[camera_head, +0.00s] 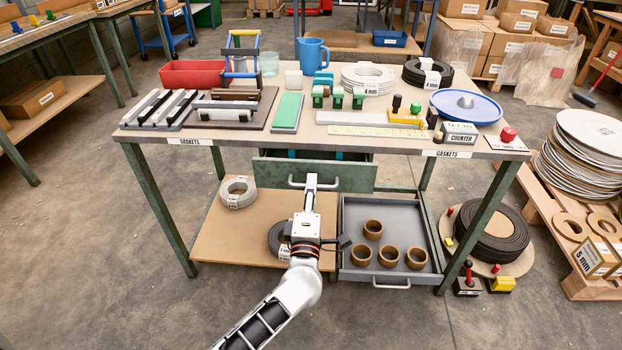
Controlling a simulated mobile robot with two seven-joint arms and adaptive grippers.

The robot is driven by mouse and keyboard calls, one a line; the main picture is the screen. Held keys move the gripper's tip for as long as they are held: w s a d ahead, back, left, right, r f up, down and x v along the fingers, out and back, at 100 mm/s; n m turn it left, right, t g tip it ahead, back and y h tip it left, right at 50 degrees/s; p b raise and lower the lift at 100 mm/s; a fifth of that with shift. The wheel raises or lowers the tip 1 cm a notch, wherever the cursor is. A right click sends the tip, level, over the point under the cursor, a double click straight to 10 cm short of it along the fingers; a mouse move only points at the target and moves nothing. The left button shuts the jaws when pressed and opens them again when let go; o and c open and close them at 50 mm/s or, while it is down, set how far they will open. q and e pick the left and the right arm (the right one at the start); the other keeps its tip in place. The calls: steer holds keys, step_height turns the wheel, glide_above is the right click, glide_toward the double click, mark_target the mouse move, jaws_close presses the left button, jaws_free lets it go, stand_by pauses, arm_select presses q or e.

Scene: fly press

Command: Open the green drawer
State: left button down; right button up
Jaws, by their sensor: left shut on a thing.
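The green drawer (352,178) hangs under the middle of the workbench. Its front stands out from under the tabletop edge, and a dark strip of its inside with bits of blue shows above the front, so it is at least partly open. A pale bar handle (326,184) runs across its front. My left gripper (311,180) reaches up from below and is shut on the handle; the fingers hide part of it. My right gripper is not in view.
A grey tray-like drawer (345,225) with several brown rings stands out low at the right, beside my left arm. The bench top (300,136) is crowded with tools. Grey coils (238,192) lie on the lower shelf (220,235). Floor in front is clear.

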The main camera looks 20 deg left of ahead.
arm_select(q)
steer(key=r+p+v, duration=0.1)
steer(key=p+v, duration=0.1)
steer(key=v, duration=0.7)
steer(key=r+p+v, duration=0.2)
steer(key=v, duration=0.7)
steer(key=shift+s+d+r, duration=0.2)
steer(key=shift+s, duration=0.4)
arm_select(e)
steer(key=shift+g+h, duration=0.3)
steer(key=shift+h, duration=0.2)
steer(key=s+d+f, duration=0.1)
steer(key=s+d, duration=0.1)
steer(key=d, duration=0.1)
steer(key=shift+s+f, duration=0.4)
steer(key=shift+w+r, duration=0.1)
arm_select(q)
steer(key=c, duration=2.5)
jaws_free()
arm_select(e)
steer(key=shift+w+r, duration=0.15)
arm_select(q)
steer(key=v, duration=1.2)
